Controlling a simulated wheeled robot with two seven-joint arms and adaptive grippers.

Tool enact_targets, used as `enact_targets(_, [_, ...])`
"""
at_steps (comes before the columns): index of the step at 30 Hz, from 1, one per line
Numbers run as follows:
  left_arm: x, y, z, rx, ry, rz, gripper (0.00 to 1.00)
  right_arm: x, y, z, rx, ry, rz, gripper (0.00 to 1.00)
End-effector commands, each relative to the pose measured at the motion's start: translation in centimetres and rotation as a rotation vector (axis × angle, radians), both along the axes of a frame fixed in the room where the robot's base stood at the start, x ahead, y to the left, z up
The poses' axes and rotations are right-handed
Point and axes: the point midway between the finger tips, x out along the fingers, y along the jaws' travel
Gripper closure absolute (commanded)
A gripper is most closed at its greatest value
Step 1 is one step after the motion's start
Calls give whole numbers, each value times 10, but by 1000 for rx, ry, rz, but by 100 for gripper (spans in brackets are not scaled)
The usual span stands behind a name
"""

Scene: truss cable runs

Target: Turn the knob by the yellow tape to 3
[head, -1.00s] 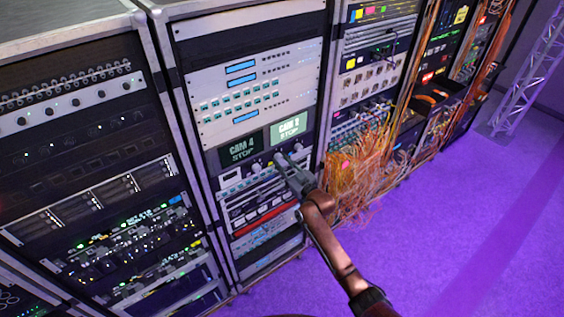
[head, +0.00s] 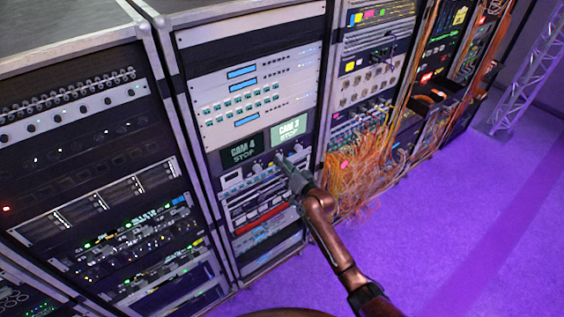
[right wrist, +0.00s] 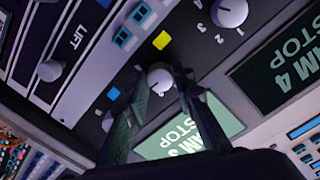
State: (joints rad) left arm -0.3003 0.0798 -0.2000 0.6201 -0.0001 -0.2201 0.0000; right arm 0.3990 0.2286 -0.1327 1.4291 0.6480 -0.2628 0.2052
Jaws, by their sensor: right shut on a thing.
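The white knob (right wrist: 160,79) by the yellow tape (right wrist: 161,40) sits on a grey panel in the right wrist view. My right gripper (right wrist: 158,85) is shut on this knob, a finger on each side. The fingers hide part of its rim and the markings around it, so I cannot read its pointer. In the head view my right gripper (head: 281,160) reaches the panel below the screens. The lit screen (head: 289,130) there appears to read CAM 3 STOP; it also shows in the right wrist view (right wrist: 172,144). My left gripper is not in view.
Another knob (right wrist: 229,12) with numerals sits nearby, and a further knob (right wrist: 50,69) is by LIFT. Blue tape (right wrist: 114,94) marks another spot. A dark screen (head: 243,150) reads CAM 4 STOP. Orange cables (head: 352,170) hang right of my gripper. The purple floor (head: 440,240) is clear.

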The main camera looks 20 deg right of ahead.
Motion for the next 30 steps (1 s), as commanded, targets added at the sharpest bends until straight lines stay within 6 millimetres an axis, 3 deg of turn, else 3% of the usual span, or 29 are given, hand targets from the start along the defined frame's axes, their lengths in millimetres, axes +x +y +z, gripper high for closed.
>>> enact_targets(20, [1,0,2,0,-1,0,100,0,0,-1,63,24,-1,100])
enact_targets(21, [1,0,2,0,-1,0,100,0,0,-1,63,24,-1,76])
enact_targets(28, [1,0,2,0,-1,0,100,0,0,0,62,23,-1,60])
enact_targets(30, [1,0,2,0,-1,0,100,0,0,0,62,23,0,59])
